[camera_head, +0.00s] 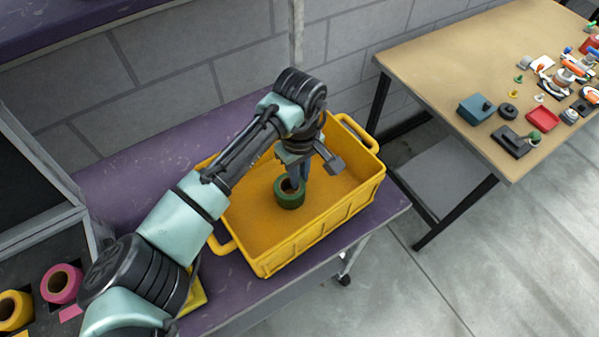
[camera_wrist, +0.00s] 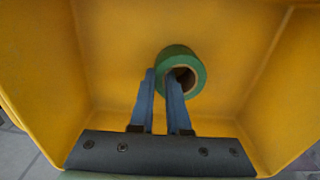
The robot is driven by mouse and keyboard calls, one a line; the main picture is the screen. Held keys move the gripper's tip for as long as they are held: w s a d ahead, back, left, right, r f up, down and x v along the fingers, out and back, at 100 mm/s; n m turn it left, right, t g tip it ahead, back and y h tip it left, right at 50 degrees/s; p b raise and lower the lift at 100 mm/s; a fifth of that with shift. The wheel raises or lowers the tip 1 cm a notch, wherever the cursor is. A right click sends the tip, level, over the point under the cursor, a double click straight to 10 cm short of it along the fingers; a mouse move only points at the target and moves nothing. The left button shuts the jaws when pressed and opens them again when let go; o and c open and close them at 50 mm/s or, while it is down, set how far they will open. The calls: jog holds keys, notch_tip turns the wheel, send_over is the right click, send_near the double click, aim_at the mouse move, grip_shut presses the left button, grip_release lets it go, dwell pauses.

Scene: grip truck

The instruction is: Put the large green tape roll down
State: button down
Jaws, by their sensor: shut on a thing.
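The large green tape roll (camera_head: 290,197) is inside the yellow crate (camera_head: 318,232), over its floor near the middle. My gripper (camera_head: 293,180) points down into the crate and is shut on one side of the roll's ring. In the wrist view the roll (camera_wrist: 190,62) sits at the tips of my blue fingers (camera_wrist: 161,80), with the ring's wall between them and its brown core facing the camera. I cannot tell whether the roll touches the crate floor. The rest of the crate looks empty, though my arm hides its back left part.
The crate stands on a purple bench (camera_head: 150,172) against a grey block wall. A pink tape roll (camera_head: 61,284) and a yellow tape roll (camera_head: 14,310) lie at lower left. A wooden table (camera_head: 455,55) with many small items stands at right.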

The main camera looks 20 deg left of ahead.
jog(key=c, duration=0.9)
grip_release()
notch_tip(320, 180, up, 12)
